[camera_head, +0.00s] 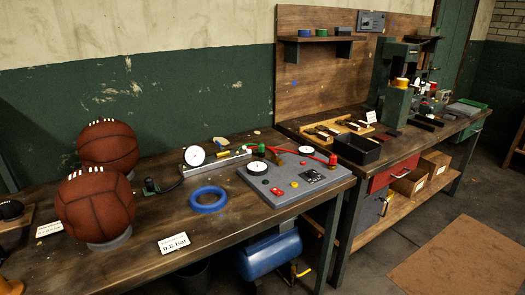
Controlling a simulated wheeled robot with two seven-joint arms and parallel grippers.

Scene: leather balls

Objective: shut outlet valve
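A grey panel (275,179) lies on the near workbench, right of its middle. It carries a white gauge (257,168) at the left, a second gauge (306,150) at the back, small red and yellow knobs (294,184) and a dark label plate (312,176). A red hose (290,147) runs over its back to a red fitting (332,159) at the right. Below the bench a blue tank (270,256) has a yellow lever (304,271) at its lower right. I cannot tell which part is the outlet valve or its position. Neither gripper is clearly visible.
Two brown leather balls (107,146) (95,207) stand at the left on the bench (150,265). A blue ring (208,200), a pump gauge (194,156) and a "0.8 bar" card (174,243) lie nearby. A second bench with a green press (397,100) stands behind at right.

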